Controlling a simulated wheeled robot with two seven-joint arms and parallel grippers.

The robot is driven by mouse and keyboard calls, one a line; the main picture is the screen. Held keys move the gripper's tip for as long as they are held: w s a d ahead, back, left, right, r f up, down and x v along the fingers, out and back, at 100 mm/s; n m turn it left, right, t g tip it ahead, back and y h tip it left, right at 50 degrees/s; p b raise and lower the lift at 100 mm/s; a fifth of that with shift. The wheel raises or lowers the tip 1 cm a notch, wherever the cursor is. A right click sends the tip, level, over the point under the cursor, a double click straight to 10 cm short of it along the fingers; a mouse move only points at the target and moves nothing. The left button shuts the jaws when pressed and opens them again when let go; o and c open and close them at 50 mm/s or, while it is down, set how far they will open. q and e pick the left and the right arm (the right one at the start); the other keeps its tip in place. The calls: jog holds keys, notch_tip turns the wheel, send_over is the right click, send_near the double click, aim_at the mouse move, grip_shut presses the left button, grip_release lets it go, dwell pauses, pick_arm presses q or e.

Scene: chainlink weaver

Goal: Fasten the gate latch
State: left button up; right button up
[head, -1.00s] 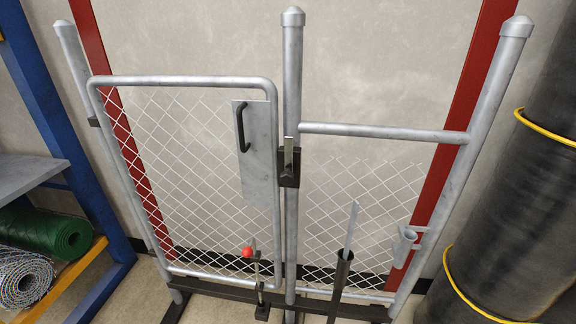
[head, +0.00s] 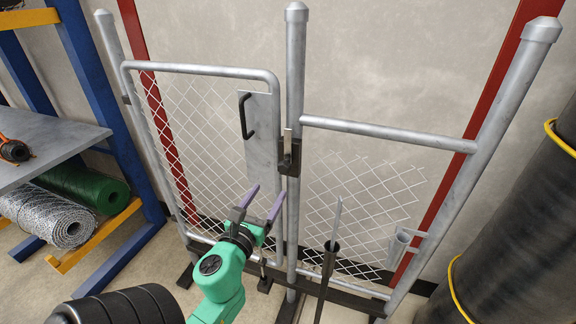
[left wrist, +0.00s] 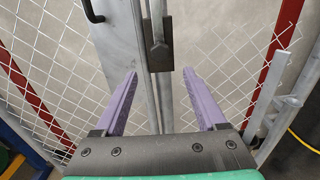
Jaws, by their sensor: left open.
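The chain-link gate (head: 200,70) stands in the left half of the metal frame, its right edge close beside the middle post (head: 295,60). A black handle (head: 246,116) is on its grey plate (head: 260,150). The latch (head: 289,155), a dark block with an upright metal bar, is on the middle post at the gate's edge. It also shows in the left wrist view (left wrist: 158,45). My left gripper (head: 264,196), with purple fingers, is open and empty, below the latch in the picture. The red-knobbed part seen before is hidden behind my arm. My right gripper is not in view.
A blue rack (head: 85,75) with a grey shelf (head: 50,148) and mesh rolls (head: 95,188) stands at left. A large black roll (head: 510,220) stands at right. A dark upright tube (head: 328,262) stands before the right panel. A small cup-like bracket (head: 398,245) is on the right post.

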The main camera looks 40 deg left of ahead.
aim_at(283, 171)
pick_arm(q)
jog(key=p+x, duration=0.2)
jog(key=x, duration=1)
jog(key=shift+a, duration=0.1)
grip_shut()
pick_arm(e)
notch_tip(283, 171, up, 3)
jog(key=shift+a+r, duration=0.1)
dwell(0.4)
